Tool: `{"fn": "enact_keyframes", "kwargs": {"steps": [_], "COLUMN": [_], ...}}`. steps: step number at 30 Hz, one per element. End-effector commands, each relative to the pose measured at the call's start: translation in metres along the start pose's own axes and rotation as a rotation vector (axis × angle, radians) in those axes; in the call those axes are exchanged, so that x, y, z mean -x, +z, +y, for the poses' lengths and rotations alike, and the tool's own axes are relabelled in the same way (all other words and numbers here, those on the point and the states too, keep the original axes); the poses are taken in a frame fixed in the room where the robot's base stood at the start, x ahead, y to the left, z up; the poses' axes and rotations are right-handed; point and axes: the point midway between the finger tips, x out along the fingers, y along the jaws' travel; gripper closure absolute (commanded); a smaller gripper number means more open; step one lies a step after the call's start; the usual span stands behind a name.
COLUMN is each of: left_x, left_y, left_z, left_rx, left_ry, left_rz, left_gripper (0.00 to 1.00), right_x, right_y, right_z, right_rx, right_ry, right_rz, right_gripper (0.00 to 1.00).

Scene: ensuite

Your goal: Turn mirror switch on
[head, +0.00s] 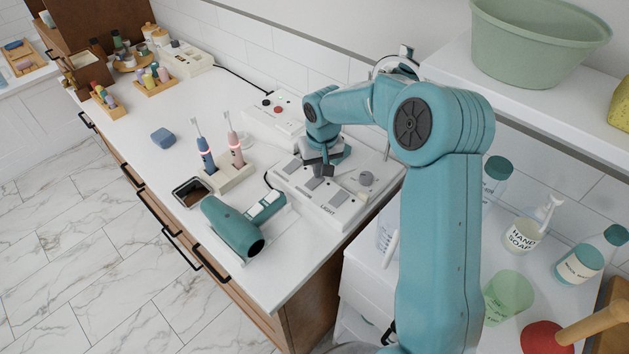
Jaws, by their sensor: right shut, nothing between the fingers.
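A white control box (325,214) stands on the white counter near its right end. It has several grey rocker switches, and one (338,198) is by the printed word LIGHT. My right gripper (324,172) is shut and empty, pointing down over the switches. Its fingertips are at or just above the box; contact is unclear. It hides part of the box. My left gripper is not in view.
A teal hair dryer (232,226) lies in front of the box. A toothbrush holder (232,178) stands to the left, and another white box with buttons (272,112) behind. A shelf with a green basin (540,45) is at upper right. Bottles stand at lower right.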

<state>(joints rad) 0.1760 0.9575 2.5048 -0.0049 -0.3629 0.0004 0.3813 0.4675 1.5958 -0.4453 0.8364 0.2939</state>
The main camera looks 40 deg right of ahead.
Motion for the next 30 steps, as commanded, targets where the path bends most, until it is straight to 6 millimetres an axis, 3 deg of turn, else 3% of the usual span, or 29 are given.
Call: {"fn": "enact_keyframes", "kwargs": {"steps": [20, 30], "left_x": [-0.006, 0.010], "left_y": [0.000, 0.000], "left_z": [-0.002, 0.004], "left_rx": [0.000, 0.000], "left_ry": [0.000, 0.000], "left_rz": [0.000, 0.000], "left_gripper": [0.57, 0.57], "right_x": [-0.008, 0.017], "right_y": [0.001, -0.003], "right_z": [0.000, 0.000], "right_rx": [0.000, 0.000], "right_ry": [0.000, 0.000], "right_rz": [0.000, 0.001], "right_gripper": [1.00, 1.00]}}
